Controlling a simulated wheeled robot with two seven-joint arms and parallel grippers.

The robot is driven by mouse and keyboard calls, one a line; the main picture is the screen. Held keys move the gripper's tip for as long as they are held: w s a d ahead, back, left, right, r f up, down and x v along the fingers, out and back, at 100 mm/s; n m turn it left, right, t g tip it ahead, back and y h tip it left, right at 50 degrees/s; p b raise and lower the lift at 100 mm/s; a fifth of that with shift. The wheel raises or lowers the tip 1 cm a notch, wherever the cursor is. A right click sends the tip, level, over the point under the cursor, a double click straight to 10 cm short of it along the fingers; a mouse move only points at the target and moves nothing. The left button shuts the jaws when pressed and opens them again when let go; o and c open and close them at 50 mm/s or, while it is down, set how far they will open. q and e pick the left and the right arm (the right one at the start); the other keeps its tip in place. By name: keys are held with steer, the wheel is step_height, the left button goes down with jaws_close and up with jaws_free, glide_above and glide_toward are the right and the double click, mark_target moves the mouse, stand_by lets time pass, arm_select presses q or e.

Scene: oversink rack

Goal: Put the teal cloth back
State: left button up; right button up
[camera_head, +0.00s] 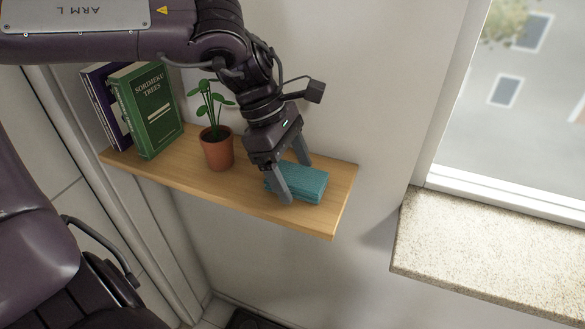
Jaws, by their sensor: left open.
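The teal cloth (310,184) is a folded block lying on the right part of a wooden wall shelf (250,206). My left gripper (296,180) reaches down from above, open, with one finger in front of the cloth's near side and the other by its far side. The fingers straddle the cloth toward its left end. I cannot tell whether either finger touches it. The gripper hides part of the cloth's left end. My right gripper is not in view.
A potted plant (217,152) stands on the shelf just left of my left gripper. A green book (150,112) and a purple book (104,105) stand at the shelf's left end. A speckled stone sill (480,245) lies below the window at right. The shelf's right end is bare.

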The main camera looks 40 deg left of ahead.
arm_select(q)
steer(key=v, duration=1.2)
steer(key=shift+r, duration=0.15)
